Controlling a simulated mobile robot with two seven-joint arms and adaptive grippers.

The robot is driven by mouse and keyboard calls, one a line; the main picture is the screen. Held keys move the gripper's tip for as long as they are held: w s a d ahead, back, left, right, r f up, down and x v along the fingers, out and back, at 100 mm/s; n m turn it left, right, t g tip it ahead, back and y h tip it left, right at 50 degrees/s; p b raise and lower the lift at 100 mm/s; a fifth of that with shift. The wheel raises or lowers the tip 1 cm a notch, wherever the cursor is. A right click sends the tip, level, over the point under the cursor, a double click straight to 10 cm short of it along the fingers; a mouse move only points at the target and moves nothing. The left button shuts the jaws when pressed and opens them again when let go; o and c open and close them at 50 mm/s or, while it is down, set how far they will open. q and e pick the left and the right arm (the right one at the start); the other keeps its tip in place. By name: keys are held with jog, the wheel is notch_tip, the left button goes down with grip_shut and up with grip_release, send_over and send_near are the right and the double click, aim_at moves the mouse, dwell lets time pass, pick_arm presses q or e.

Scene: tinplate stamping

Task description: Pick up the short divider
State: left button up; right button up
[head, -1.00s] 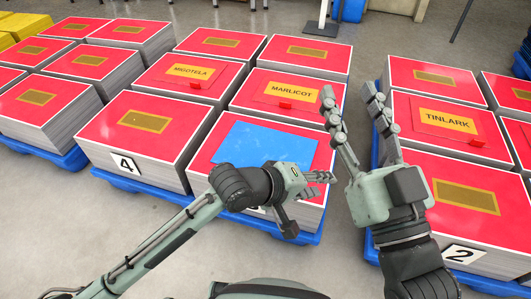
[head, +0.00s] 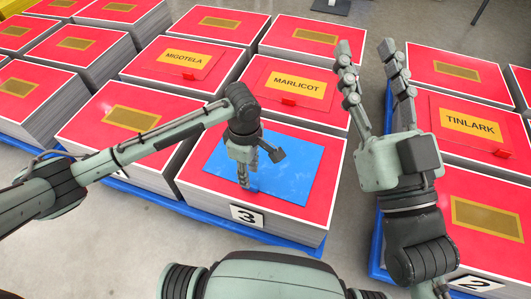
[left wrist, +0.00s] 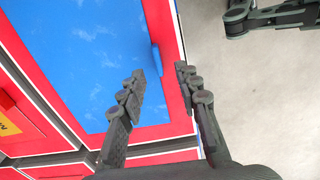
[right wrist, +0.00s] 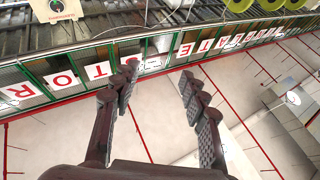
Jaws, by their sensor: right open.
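The short divider (head: 293,168) looks to be the flat blue sheet lying on the red top of the stack marked 3. It is smaller than that top and leaves a red margin. It also fills much of the left wrist view (left wrist: 90,50), where a small blue tab (left wrist: 155,60) stands at its edge. My left gripper (head: 246,183) points down over the sheet near its front edge. Its fingers are apart with nothing between them, close to the tab in the left wrist view (left wrist: 160,74). My right gripper (head: 366,45) is raised, open and empty.
Red-topped stacks surround the sheet. A MIGOTELA card (head: 179,58) and a MARLICOT card (head: 298,83) lie on stacks behind, a TINLARK card (head: 470,123) on one at the right. Blue pallets (head: 377,245) edge a grey floor aisle.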

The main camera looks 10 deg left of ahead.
pick_arm(q)
jog(key=shift+f, duration=0.45)
jog(key=f+b, duration=0.1)
jog(key=f, duration=0.1)
jog(key=f+b, duration=0.1)
jog(key=f, duration=0.1)
jog(key=shift+w+a+f, duration=0.15)
jog(key=shift+w+a, duration=0.05)
jog(key=shift+f, duration=0.35)
grip_shut()
pick_arm(e)
jog(key=s+r+t, duration=0.1)
jog(key=s+d+r+t, duration=0.1)
jog(key=r, duration=0.1)
jog(key=s+d+r+t, duration=0.1)
jog(key=t, duration=0.1)
jog(key=shift+r+y, duration=0.15)
jog(key=shift+y, duration=0.15)
